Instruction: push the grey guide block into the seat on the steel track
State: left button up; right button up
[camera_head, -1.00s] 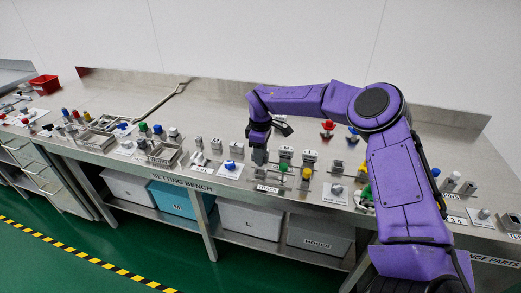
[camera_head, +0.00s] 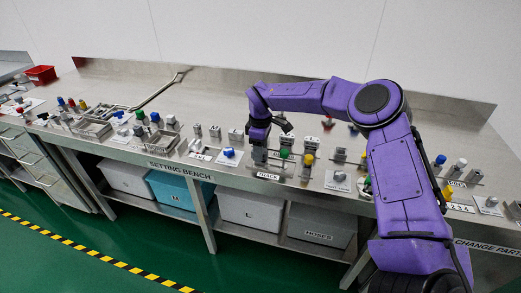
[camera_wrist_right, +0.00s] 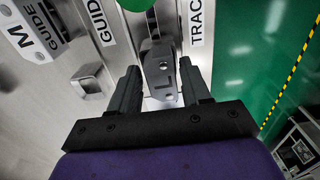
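In the head view my right gripper (camera_head: 260,137) points down at the front edge of the bench, above the TRACK label (camera_head: 268,176). The steel track (camera_wrist_right: 167,18) runs beside that label in the right wrist view. The block hides part of the track, and I cannot make out the seat clearly. My left gripper is not in view.
A green knob (camera_head: 284,153) and a yellow knob (camera_head: 307,159) stand just right of the gripper. A blue-knobbed fixture (camera_head: 229,153) stands to its left. More fixtures line the bench (camera_head: 220,97), whose back strip is mostly clear.

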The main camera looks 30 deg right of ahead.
jog(key=shift+o, duration=1)
jog(key=shift+r, duration=0.1)
